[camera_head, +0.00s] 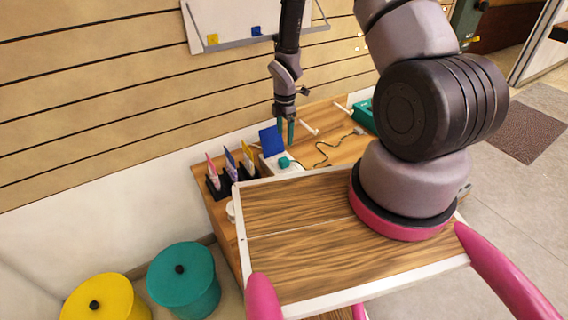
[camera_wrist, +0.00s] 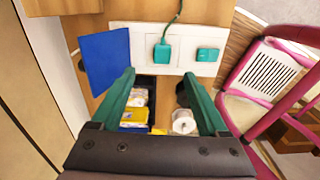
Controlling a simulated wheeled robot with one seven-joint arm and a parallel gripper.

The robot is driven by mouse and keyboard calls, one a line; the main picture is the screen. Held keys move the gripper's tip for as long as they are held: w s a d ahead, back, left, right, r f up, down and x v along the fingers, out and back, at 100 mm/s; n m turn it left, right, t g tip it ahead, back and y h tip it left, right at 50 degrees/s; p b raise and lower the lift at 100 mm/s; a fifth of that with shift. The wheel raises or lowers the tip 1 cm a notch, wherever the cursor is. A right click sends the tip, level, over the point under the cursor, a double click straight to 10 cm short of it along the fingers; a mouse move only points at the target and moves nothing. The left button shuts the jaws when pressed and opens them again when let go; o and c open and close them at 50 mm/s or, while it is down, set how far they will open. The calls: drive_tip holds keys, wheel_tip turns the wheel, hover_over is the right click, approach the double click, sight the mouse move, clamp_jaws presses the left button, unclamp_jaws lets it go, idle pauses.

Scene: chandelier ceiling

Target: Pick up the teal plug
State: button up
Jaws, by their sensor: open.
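A teal plug (camera_wrist: 162,52) with a green cord sits on a white panel in the wrist view. A second, smaller teal piece (camera_wrist: 207,54) sits to its right on the same panel, with no cord visible. In the head view the teal plug (camera_head: 284,162) shows on the counter beneath my gripper (camera_head: 286,132). My gripper is open and empty, pointing down above the counter. In the wrist view its green fingers (camera_wrist: 159,75) stand apart, with the corded plug showing beyond and between their tips. Nothing touches the fingers.
A blue panel (camera_head: 271,140) stands upright close beside my gripper. A black rack (camera_head: 222,186) with colored items stands left on the counter. A green box (camera_head: 364,115) and white pegs are at the back right. A teal bin (camera_head: 185,281) and yellow bin (camera_head: 106,300) are on the floor.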

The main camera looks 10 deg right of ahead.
hover_over(284, 159)
wheel_tip(284, 159, down, 6)
drive_tip(key=shift+d+f, duration=0.1)
drive_tip(key=shift+f, duration=3.05)
clamp_jaws()
drive_tip(key=shift+w+r, duration=0.1)
drive_tip(key=shift+r, duration=0.05)
